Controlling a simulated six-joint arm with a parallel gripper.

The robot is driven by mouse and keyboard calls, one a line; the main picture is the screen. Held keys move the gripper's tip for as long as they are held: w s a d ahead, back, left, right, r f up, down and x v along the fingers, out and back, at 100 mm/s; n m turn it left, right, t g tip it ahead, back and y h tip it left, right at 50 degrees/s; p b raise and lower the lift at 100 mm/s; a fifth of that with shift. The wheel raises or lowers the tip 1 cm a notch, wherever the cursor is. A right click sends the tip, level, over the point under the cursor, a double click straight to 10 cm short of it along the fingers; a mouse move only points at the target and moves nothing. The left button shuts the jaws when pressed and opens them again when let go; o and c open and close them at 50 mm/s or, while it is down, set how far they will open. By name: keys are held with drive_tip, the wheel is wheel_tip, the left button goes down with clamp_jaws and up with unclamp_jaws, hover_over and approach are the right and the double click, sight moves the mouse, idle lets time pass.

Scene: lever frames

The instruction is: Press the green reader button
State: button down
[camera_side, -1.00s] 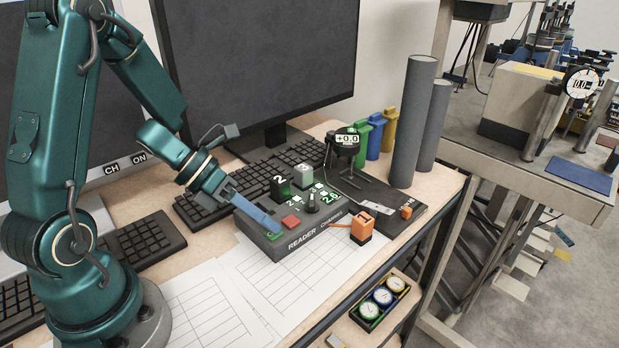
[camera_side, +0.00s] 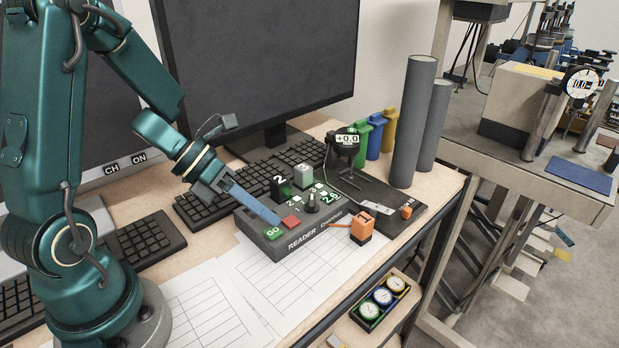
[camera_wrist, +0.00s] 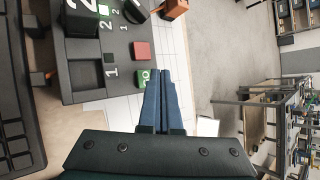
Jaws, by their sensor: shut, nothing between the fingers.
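The green GO button (camera_side: 272,233) sits at the near left corner of the dark reader box (camera_side: 290,246), beside a red button (camera_side: 290,222). My gripper (camera_side: 278,223) is shut and empty, its blue fingers slanting down over the box. In the side view the fingertips appear just behind the green button, between it and the red one. In the wrist view the green button (camera_wrist: 145,77) shows just left of the fingertips (camera_wrist: 160,73), partly hidden by them. The red button (camera_wrist: 142,50) is clear of the fingers. I cannot tell whether the tips touch the box.
A knob (camera_side: 311,203) and raised blocks stand on the reader box. Keyboards (camera_side: 130,243) lie left and behind. Paper sheets (camera_side: 240,280) cover the bench in front.

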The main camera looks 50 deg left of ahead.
drive_tip(key=shift+r, duration=2.45)
drive_tip(key=shift+d, duration=0.15)
wheel_tip(320, 180, up, 3)
drive_tip(key=d+m, duration=0.1)
drive_tip(key=d, duration=0.1)
wheel_tip(320, 180, up, 10)
drive_tip(key=f+n+t+y, duration=0.1)
drive_tip(key=n+t+y, duration=0.65)
drive_tip(key=n, duration=1.95)
hover_over(267, 233)
drive_tip(key=a, duration=0.2)
drive_tip(key=g+y, duration=0.1)
drive_tip(key=y, duration=0.1)
drive_tip(key=s+d+f+n+g+h, duration=0.2)
drive_tip(key=s+d+f+n+g, duration=0.2)
drive_tip(key=s+f+n+g, duration=0.3)
drive_tip(key=s+n, duration=0.3)
drive_tip(key=shift+s+d+f+n+h, duration=0.15)
drive_tip(key=shift+d+f+n+h, duration=0.1)
drive_tip(key=shift+d+n+h, duration=0.1)
